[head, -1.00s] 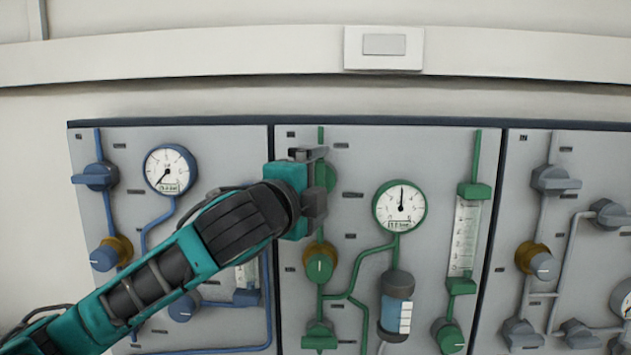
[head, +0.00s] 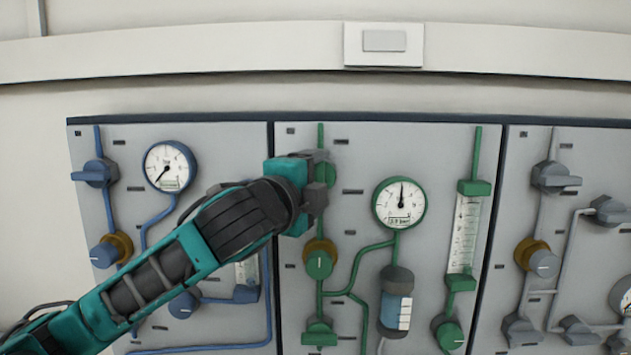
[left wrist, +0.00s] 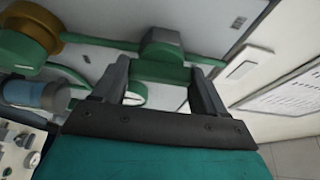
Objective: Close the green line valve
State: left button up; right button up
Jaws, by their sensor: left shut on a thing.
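The green line valve (head: 329,173) is at the top of the green pipe on the middle panel, mostly hidden behind my left gripper (head: 318,180) in the head view. In the left wrist view, the valve's green handle (left wrist: 165,73) lies across between the two dark fingers of my left gripper (left wrist: 160,80). The fingers are shut on the handle, one at each end. The handle appears in line with the green pipe (left wrist: 100,43) in that view. My right gripper is in neither view.
Below the valve is a green knob with a brass collar (head: 320,262). A green-rimmed gauge (head: 399,204) and a flow tube (head: 464,235) are to the right. Blue (head: 95,174) and grey (head: 556,177) valves sit on the side panels.

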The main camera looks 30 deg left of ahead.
pick_arm(q)
jog(key=shift+f, duration=0.1)
jog(key=shift+w+d+f+n+t+y+b, duration=0.1)
jog(key=shift+n+t+y+b, duration=0.3)
jog(key=shift+n+y+b, duration=2.2)
jog(key=shift+d+f+n+t+y+b, duration=0.15)
jog(key=shift+n+t+b, duration=0.4)
jog(key=shift+n, duration=4.2)
jog(key=shift+w+d+f+n+t+y+b, duration=0.1)
jog(key=shift+n+t+y+b, duration=0.15)
jog(key=shift+n+y+b, duration=2.4)
jog(key=n+h+p, duration=0.1)
jog(key=n+h, duration=0.1)
jog(key=shift+r+n+p, duration=0.15)
jog(key=shift+n+p, duration=0.15)
jog(key=o, duration=1.1)
jog(key=shift+c, duration=0.2)
